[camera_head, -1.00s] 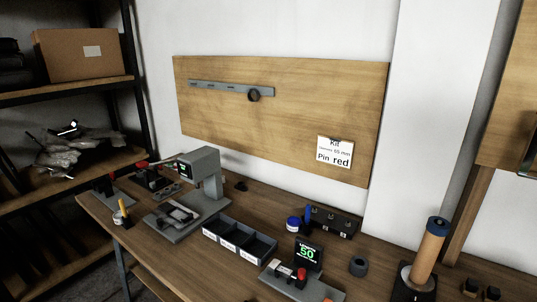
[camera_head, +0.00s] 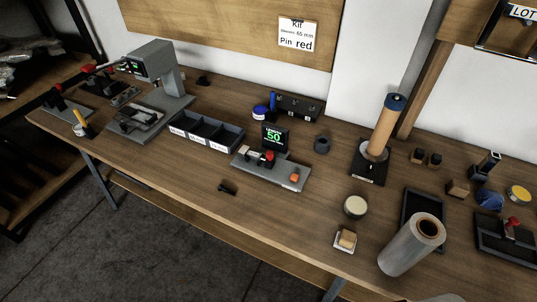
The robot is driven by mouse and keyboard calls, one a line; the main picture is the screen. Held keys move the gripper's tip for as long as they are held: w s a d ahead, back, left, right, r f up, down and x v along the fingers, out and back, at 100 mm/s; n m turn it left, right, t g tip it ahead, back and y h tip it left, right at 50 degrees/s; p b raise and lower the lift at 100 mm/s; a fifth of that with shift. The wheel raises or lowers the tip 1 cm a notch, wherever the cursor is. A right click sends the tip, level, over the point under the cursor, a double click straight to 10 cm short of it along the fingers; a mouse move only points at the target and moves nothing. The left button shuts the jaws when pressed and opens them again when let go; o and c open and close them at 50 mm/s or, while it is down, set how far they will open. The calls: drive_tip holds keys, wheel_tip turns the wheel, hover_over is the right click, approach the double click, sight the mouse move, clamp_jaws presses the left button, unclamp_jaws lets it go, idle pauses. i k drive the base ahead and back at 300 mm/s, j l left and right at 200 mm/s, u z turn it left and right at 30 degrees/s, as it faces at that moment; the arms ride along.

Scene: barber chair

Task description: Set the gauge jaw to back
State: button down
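The gauge stands near the middle of the bench, a grey base (camera_head: 279,173) with a black display (camera_head: 274,138) reading 50 in green. Small light blocks and a red knob (camera_head: 268,157) sit on the base in front of the display. An orange part (camera_head: 295,177) is at its right end. I cannot tell which small block is the jaw. My gripper is not in view.
A divided tray (camera_head: 206,132) and a grey press-like machine (camera_head: 152,80) stand left of the gauge. A ring (camera_head: 322,144), a jar (camera_head: 355,207) and a roll (camera_head: 412,244) are to its right. A card (camera_head: 298,34) reads 65 mm, Pin red. Bench in front is mostly clear.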

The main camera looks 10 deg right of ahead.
sight(270, 162)
drive_tip(key=i+j+u, duration=0.2)
drive_tip(key=u, duration=0.15)
drive_tip(key=i+j+u, duration=0.1)
drive_tip(key=u, duration=0.25)
drive_tip(key=i+u, duration=0.35)
drive_tip(key=k+j, duration=0.05)
